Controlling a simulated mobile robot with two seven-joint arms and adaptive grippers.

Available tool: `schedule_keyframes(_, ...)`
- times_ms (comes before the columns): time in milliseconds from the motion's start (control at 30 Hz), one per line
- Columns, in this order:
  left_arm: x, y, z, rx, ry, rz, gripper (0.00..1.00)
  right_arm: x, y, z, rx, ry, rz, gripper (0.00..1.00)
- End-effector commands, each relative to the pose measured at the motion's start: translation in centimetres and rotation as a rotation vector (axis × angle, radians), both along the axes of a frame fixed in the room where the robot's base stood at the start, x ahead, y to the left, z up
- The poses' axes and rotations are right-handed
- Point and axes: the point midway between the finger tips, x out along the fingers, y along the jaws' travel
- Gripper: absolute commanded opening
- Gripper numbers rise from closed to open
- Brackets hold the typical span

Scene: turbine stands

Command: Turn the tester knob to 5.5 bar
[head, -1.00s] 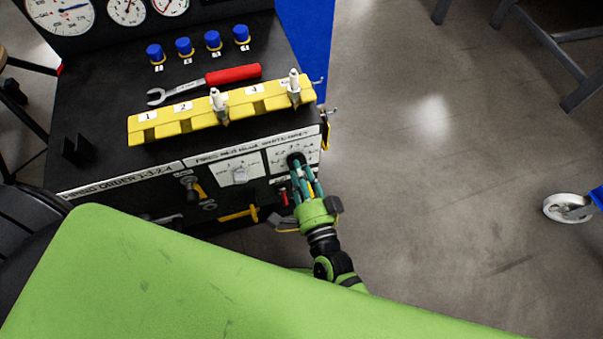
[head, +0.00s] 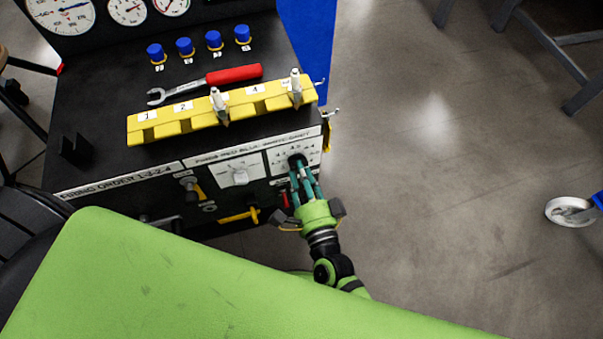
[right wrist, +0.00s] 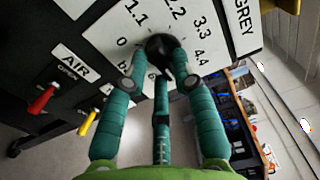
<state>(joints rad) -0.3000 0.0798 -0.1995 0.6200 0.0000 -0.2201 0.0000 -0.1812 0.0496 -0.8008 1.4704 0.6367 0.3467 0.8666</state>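The tester knob (right wrist: 160,48) is black and round, on a white dial plate (right wrist: 105,38) on the bench's front panel. In the right wrist view the marks 0, 1.1, 2.2, 3.3 and 4.4 show around it; no 5.5 mark is visible. I cannot read where the knob points. In the head view the knob (head: 297,160) is partly covered by my fingers. My right gripper (right wrist: 160,68) has three teal fingers closed in around the knob, with tips against its sides. It also shows in the head view (head: 300,172). My left gripper is not in view.
Left of the dial is another white plate with a pale knob (head: 240,176). Red (right wrist: 43,99) and yellow (right wrist: 88,122) levers sit low beside my fingers. A yellow rack (head: 170,128), a red-handled wrench (head: 234,74) and blue caps lie on the bench top.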

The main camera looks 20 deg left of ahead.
Motion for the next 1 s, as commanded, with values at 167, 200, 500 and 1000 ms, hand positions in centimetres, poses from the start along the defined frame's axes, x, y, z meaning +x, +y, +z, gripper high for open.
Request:
schedule_keyframes(167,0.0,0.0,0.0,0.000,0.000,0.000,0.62,0.1,0.0,0.1,0.000,-0.002,-0.001,0.49)
schedule_keyframes(200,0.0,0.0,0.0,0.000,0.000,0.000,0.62,0.0,0.0,0.0,0.000,-0.001,-0.001,0.49)
schedule_keyframes(500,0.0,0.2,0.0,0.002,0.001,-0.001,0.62,-1.1,-0.7,-0.1,-0.003,0.001,0.001,0.49)
schedule_keyframes(1000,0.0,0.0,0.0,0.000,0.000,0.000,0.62,-8.8,-6.0,0.0,-0.001,-0.001,0.000,0.49)
